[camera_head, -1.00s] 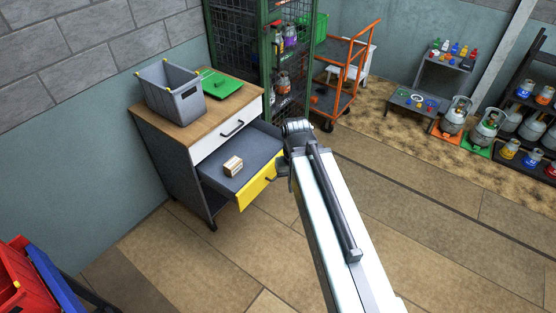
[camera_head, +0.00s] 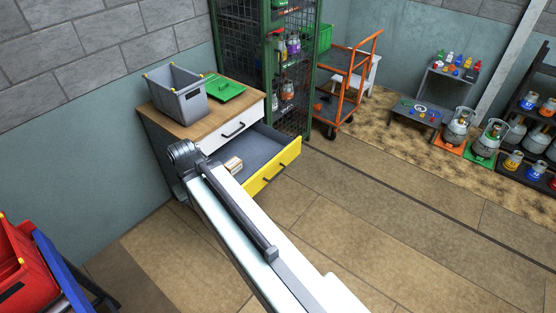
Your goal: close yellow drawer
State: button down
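The yellow drawer (camera_head: 284,162) stands open, pulled well out of the cabinet (camera_head: 161,142) below a white drawer. Its front has a dark handle, and its grey inside (camera_head: 262,146) holds a small tan-and-white box (camera_head: 233,163). My arm crosses from the lower right to the cabinet, in front of the drawer's left part. The end of my arm, with my gripper (camera_head: 187,162), is at the left of the open drawer, in front of the cabinet's side in the picture. The fingers are not clear, and I cannot tell whether they touch anything.
A grey bin (camera_head: 176,94) and a green item (camera_head: 222,88) sit on the cabinet top. A green mesh cage (camera_head: 289,65) stands right behind the cabinet, with an orange cart (camera_head: 343,85) beyond. Red crates (camera_head: 22,268) are at lower left. The floor right of the drawer is free.

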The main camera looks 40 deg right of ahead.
aim_at(265, 152)
jog(key=u, duration=0.05)
jog(key=i, duration=1.75)
jog(key=z, duration=0.65)
